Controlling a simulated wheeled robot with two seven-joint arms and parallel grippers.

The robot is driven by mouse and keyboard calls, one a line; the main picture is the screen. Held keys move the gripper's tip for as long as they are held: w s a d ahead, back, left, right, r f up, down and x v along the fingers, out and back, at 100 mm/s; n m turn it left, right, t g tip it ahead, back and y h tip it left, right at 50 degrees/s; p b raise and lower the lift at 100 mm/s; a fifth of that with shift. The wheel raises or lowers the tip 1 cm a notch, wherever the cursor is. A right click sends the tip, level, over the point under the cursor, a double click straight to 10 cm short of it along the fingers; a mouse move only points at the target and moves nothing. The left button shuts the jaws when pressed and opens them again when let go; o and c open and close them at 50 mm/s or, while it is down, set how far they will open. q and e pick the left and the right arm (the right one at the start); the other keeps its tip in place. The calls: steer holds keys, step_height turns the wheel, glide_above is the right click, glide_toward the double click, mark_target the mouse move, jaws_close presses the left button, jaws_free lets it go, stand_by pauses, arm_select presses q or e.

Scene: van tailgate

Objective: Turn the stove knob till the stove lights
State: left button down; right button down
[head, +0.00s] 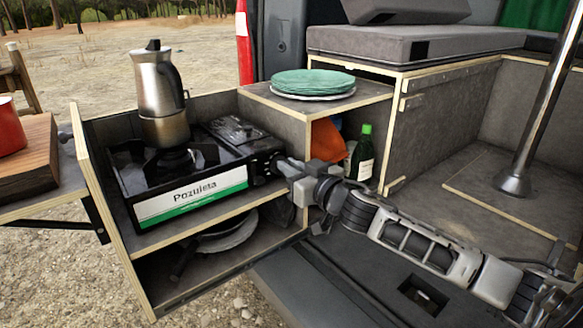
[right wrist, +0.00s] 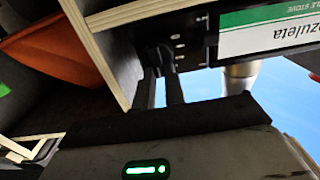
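The black camping stove (head: 190,190) stands on the upper shelf of a pull-out unit, with a white and green label on its front. A metal moka pot (head: 160,95) stands upright over its burner; I see no flame. The stove knob (head: 264,167) is at the stove's right end, partly hidden by my right gripper (head: 283,166). In the right wrist view the two dark fingers (right wrist: 163,88) stand a narrow gap apart, with their tips at the dark knob (right wrist: 160,56), seemingly closed on it. My left gripper is not in view.
Green plates (head: 312,82) sit on the cabinet top right of the stove. A green bottle (head: 363,155) and an orange item (head: 327,140) are in the cabinet below. A pan (head: 230,232) lies on the lower shelf. A red pot (head: 10,128) is far left.

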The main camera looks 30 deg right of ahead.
steer(key=n+p, duration=0.1)
steer(key=n, duration=0.4)
steer(key=a+f+n+p, duration=0.1)
steer(key=n+p, duration=0.1)
steer(key=n, duration=0.4)
steer(key=n+p, duration=0.2)
steer(key=n, duration=0.3)
steer(key=shift+a+f+n, duration=0.2)
steer(key=shift+n, duration=0.1)
steer(key=n, duration=0.4)
steer(key=shift+f, duration=0.3)
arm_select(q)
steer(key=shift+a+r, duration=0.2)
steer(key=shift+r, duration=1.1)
arm_select(e)
steer(key=shift+f+n, duration=0.2)
steer(key=shift+n, duration=1.6)
steer(key=c, duration=1.5)
jaws_free()
steer(key=shift+d, duration=0.1)
